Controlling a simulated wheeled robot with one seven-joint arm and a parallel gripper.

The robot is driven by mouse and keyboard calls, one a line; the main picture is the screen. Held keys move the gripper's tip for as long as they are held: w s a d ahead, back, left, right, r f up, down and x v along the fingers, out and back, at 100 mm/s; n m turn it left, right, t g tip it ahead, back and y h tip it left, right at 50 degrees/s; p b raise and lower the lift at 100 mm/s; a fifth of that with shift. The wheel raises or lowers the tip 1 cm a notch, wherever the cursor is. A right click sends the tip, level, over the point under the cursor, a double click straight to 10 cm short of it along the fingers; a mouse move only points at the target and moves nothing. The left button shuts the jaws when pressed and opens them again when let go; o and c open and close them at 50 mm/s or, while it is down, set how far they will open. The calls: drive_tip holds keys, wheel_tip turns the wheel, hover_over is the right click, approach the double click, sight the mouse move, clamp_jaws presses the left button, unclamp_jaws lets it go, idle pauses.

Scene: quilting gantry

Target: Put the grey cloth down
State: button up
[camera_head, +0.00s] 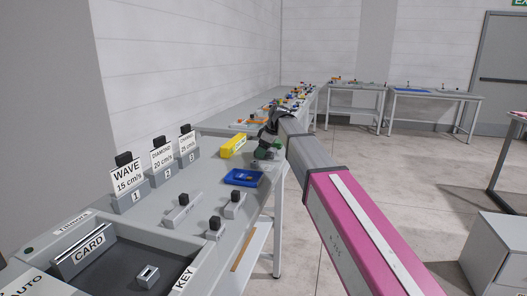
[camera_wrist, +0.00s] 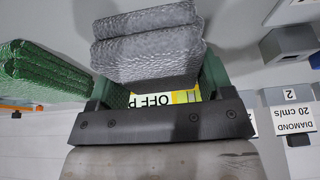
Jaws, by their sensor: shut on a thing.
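The grey cloth (camera_wrist: 150,52), a folded, ribbed stack, sits between the green-padded fingers of my gripper (camera_wrist: 160,82) in the wrist view. My gripper is shut on it. In the head view my gripper (camera_head: 270,136) is small and dark at the end of my arm, over the far part of the near workbench. The cloth is too small there to make out clearly. I cannot tell whether its underside touches the bench.
A folded green cloth (camera_wrist: 40,72) lies left of the grey one in the wrist view. The near bench (camera_head: 150,222) bears a yellow block (camera_head: 232,146), a blue tray (camera_head: 243,177), numbered label stands (camera_head: 163,162) and grey knobbed blocks (camera_head: 183,212). More benches (camera_head: 432,95) stand behind.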

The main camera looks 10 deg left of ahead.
drive_tip(key=o, duration=0.9)
drive_tip(key=shift+f, duration=0.1)
drive_tip(key=v, duration=1.2)
